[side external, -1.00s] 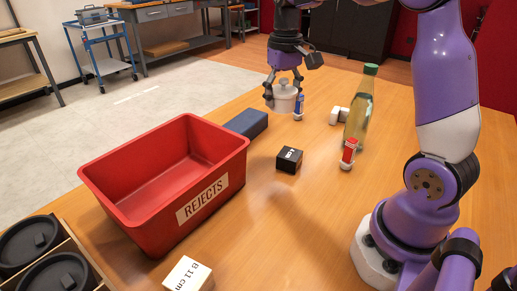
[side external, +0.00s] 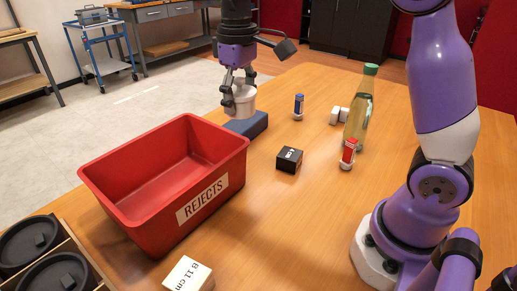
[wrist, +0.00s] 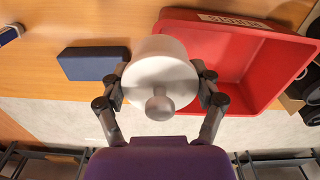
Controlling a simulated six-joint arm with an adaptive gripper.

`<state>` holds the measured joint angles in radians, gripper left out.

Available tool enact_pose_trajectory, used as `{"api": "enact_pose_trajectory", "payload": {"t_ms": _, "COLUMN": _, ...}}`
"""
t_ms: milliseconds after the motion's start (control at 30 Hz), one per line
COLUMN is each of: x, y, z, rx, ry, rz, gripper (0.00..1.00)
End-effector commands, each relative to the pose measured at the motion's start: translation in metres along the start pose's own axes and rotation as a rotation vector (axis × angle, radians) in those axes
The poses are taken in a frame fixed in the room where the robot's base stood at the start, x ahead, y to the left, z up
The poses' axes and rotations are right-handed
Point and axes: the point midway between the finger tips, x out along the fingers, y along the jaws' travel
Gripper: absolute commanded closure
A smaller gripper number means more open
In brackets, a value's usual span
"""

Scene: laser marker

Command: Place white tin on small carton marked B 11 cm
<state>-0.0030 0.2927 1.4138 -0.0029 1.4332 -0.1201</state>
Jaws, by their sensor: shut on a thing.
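The white tin (side external: 242,100) has a round lid with a knob, seen from above in the wrist view (wrist: 160,82). My gripper (side external: 240,98) is shut on it, one finger on each side, and holds it upright. In the side view the tin is in front of or above the dark blue block, behind the red bin; I cannot tell the exact height. The small carton marked B 11 cm (side external: 188,274) is white and lies at the bottom edge of the side view, partly cut off, with nothing on its visible top.
A red REJECTS bin (side external: 213,205) stands between the tin and the carton. A dark blue block (side external: 250,125), a black box (side external: 289,160), a red-and-white item (side external: 348,153), a bottle (side external: 358,112), white blocks (side external: 339,116) and a blue item (side external: 298,107) stand around. Black lidded containers (side external: 55,275) sit at bottom left.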

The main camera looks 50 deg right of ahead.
Motion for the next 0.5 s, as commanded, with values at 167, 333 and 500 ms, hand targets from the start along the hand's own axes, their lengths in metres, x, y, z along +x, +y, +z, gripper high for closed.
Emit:
{"api": "enact_pose_trajectory", "payload": {"t_ms": 167, "x": 0.000, "y": -0.067, "z": -0.004, "rx": -0.276, "ry": 0.000, "rz": -0.001, "gripper": 0.72}}
{"api": "enact_pose_trajectory", "payload": {"t_ms": 333, "x": 0.000, "y": -0.138, "z": 0.006, "rx": -0.573, "ry": 0.001, "rz": -0.001, "gripper": 0.72}}
{"api": "enact_pose_trajectory", "payload": {"t_ms": 500, "x": 0.000, "y": -0.190, "z": 0.024, "rx": -0.806, "ry": 0.001, "rz": -0.002, "gripper": 0.72}}
